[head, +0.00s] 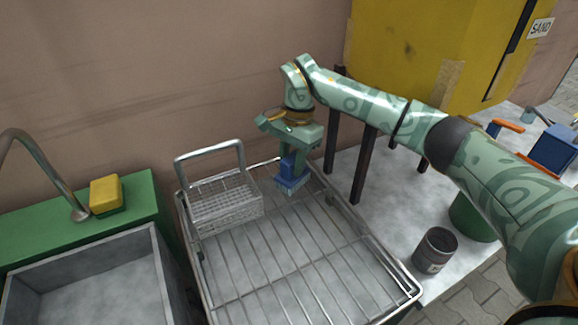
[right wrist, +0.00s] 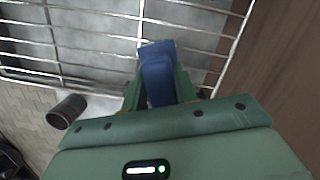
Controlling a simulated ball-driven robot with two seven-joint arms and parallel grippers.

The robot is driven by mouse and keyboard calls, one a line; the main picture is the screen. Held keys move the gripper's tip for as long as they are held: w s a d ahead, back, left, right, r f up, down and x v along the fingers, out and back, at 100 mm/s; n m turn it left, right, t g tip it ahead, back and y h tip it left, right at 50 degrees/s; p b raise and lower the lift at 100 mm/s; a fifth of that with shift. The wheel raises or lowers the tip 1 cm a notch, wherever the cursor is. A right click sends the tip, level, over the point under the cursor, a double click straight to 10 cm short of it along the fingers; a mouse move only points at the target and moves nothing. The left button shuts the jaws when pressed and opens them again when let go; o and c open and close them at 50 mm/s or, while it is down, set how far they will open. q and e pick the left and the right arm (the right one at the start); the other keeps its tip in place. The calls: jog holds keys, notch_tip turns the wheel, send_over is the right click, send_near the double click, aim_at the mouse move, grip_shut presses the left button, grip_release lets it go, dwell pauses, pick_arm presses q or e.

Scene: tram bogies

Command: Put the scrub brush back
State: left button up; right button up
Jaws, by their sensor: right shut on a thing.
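The scrub brush is blue with paler bristles at its lower end (head: 291,183). It hangs upright, bristles down, at the back of the wire drying rack (head: 322,288). My right gripper (head: 291,154) points down and is shut on its upper part. In the right wrist view the blue brush (right wrist: 157,66) sits between the green fingers (right wrist: 157,90), with rack bars behind it. I cannot tell whether the bristles touch the rack. A wire basket (head: 226,207) with a tall handle stands on the rack, left of the brush. My left gripper is out of view.
A grey sink (head: 88,282), a tap (head: 52,172) and a yellow sponge (head: 106,193) on a green ledge are at left. The wall is close behind the rack. A yellow sand bin (head: 425,50) on dark legs and a dark can (head: 435,251) are right. The front rack is bare.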

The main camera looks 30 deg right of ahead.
jog(key=shift+w+f, duration=0.1)
jog(key=shift+f, duration=0.35)
jog(key=shift+r, duration=0.25)
jog(key=shift+c, duration=0.4)
jog(key=shift+f, duration=0.15)
jog(key=o, duration=1)
jog(key=shift+c, duration=0.2)
pick_arm(q)
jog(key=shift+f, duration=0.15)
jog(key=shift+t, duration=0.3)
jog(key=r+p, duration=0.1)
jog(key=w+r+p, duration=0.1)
jog(key=p, duration=0.1)
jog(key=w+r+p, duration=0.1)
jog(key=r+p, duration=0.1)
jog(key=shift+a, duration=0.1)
pick_arm(e)
notch_tip(320, 180, up, 12)
jog(key=d, duration=0.1)
jog(key=shift+w+d, duration=0.25)
jog(key=shift+d, duration=0.1)
